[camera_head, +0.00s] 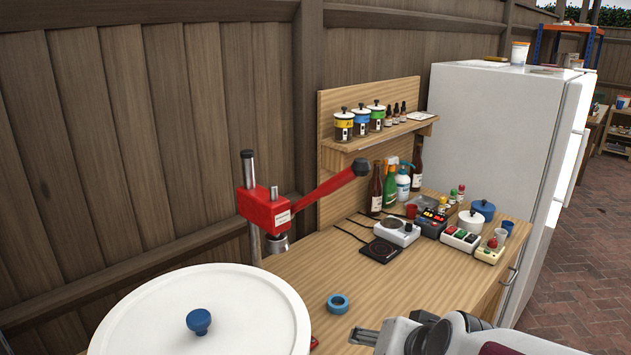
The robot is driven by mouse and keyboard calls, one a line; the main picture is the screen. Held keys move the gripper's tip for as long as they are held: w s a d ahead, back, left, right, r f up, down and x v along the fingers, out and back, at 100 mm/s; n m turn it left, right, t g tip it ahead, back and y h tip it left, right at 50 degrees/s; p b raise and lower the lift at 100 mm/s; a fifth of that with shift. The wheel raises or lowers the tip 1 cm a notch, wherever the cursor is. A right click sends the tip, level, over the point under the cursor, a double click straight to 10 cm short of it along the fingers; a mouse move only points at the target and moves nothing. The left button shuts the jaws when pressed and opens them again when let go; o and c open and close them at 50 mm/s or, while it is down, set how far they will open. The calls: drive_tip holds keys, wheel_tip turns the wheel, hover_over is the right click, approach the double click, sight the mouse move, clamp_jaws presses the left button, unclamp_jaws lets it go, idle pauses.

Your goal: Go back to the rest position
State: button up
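My gripper (366,337) shows at the bottom edge, right of centre, with my pale arm behind it running to the lower right corner. It points left over the front of the wooden bench (430,275). Only part of its fingers shows, and I cannot tell whether they are open or shut. I see nothing held in it. A teal ring (338,304) lies on the bench just left of and beyond the gripper, apart from it.
A large white lid with a blue knob (199,321) fills the lower left. A red lever press (265,208) stands behind it. A white fridge (500,130) stands beyond.

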drive_tip(key=s+d+r+n+g+h, duration=0.1)
drive_tip(key=s+d, duration=0.2)
drive_tip(key=s, duration=0.6)
drive_tip(key=s+d+r+n+g+h, duration=0.1)
drive_tip(key=s+d+n, duration=0.1)
drive_tip(key=s, duration=0.7)
drive_tip(key=shift+s+d+r+n+g, duration=0.3)
drive_tip(key=shift+s+d+g, duration=0.1)
drive_tip(key=shift+d, duration=0.1)
drive_tip(key=shift+o, duration=0.4)
drive_tip(key=o, duration=1.2)
drive_tip(key=shift+c, duration=0.2)
drive_tip(key=shift+d, duration=0.1)
